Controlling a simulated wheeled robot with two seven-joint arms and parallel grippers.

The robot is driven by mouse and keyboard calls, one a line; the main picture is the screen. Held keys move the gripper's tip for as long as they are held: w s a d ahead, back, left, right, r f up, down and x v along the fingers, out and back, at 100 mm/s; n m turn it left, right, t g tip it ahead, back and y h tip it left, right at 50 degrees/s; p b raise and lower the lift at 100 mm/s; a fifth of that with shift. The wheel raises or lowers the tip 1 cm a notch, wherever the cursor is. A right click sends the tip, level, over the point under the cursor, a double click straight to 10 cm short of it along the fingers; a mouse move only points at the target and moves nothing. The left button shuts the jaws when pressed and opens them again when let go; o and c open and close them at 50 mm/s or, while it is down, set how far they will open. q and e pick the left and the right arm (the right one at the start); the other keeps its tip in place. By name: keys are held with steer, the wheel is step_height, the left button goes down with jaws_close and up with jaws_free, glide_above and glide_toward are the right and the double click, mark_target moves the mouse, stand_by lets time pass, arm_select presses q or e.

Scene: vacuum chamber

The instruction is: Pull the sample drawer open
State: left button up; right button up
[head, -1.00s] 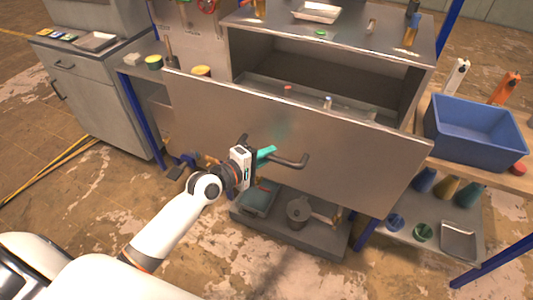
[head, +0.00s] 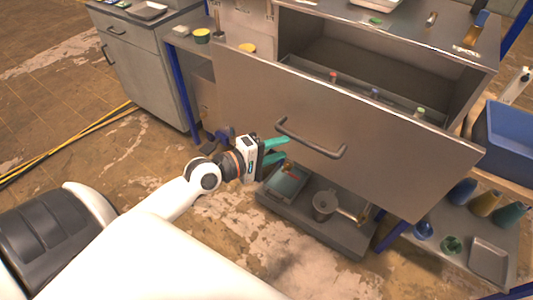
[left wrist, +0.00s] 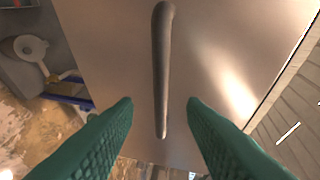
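The sample drawer's wide grey metal front (head: 400,165) stands out from its cabinet, so the drawer is open. Several small vials (head: 375,94) show inside behind the front. The dark bar handle (head: 312,145) is on the front's outer face. My left gripper (head: 282,149) is open and empty, just left of and below the handle and apart from it. In the left wrist view its teal fingers (left wrist: 160,115) are spread, and the handle (left wrist: 161,70) runs lengthwise ahead, in line with the gap between them. My right gripper is not in view.
A blue bin (head: 505,138) stands at right. A grey cabinet (head: 150,75) stands at back left.

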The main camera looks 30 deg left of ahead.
arm_select(q)
steer(key=shift+v, duration=1.85)
steer(key=a+f+m+g+y, duration=0.1)
steer(key=a+f+y, duration=0.15)
steer(key=f, duration=0.65)
steer(key=a+f+m+g+y, duration=0.1)
steer(key=a+f, duration=0.2)
steer(key=f, duration=0.6)
steer(key=s+a+f+m+g+y, duration=0.15)
steer(key=s+f, duration=0.25)
steer(key=f, duration=0.5)
steer(key=s+f+m+g+y, duration=0.1)
steer(key=s+f+m+g, duration=0.2)
steer(key=f, duration=0.5)
steer(key=s+d+f+m+g, duration=0.3)
steer(key=s+f, duration=0.6)
steer(key=s, duration=0.5)
steer(key=s+d+f+m+g, duration=0.4)
steer(key=s+d+f+m, duration=0.2)
steer(key=s+f, duration=0.4)
steer(key=s+m, duration=0.1)
steer(key=s, duration=0.3)
steer(key=shift+y, duration=0.3)
steer(key=shift+d+f, duration=0.1)
